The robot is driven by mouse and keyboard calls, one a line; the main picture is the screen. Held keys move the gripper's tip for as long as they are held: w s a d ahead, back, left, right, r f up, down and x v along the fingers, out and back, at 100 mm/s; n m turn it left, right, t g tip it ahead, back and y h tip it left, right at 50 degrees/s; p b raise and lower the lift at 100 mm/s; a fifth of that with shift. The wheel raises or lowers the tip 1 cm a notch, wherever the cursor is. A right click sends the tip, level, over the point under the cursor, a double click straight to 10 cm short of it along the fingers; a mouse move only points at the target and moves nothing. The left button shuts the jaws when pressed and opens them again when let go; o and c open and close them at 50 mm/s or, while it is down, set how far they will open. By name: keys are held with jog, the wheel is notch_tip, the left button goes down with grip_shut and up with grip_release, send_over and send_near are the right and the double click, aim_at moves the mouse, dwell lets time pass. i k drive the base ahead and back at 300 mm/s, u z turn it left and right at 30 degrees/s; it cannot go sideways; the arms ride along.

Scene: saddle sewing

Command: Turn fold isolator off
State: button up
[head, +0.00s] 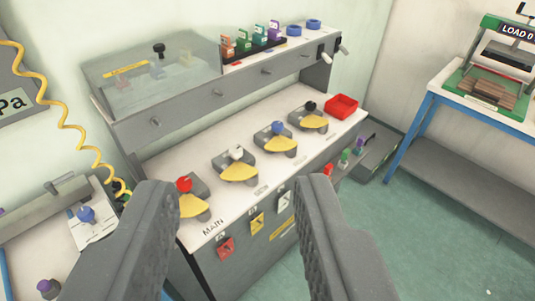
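My gripper (235,187) is open in the foreground, its two dark grey fingers wide apart with nothing between them. Beyond it stands a grey console (155,128). Its front panel carries a red switch plate (226,247), a yellow one (257,223) and a pale one (285,201), each with a small handle. The lettering MAIN (213,228) is on the worktop edge above the red plate. Other labels are too small to read, so I cannot tell which switch is the fold isolator. The right finger hides part of the panel farther right.
On the worktop are levers with red (184,184), white (237,153), blue (278,128) and black (310,106) knobs over yellow sectors, and a red tray (342,106). A blue-framed table (433,91) stands at right. Green floor (430,220) lies open at right.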

aim_at(279, 143)
jog(key=z, duration=0.3)
jog(key=i, duration=0.45)
jog(key=u, duration=0.2)
jog(key=k, duration=1.05)
jog(key=z, duration=0.55)
jog(key=i, duration=1.8)
jog(key=u, duration=0.8)
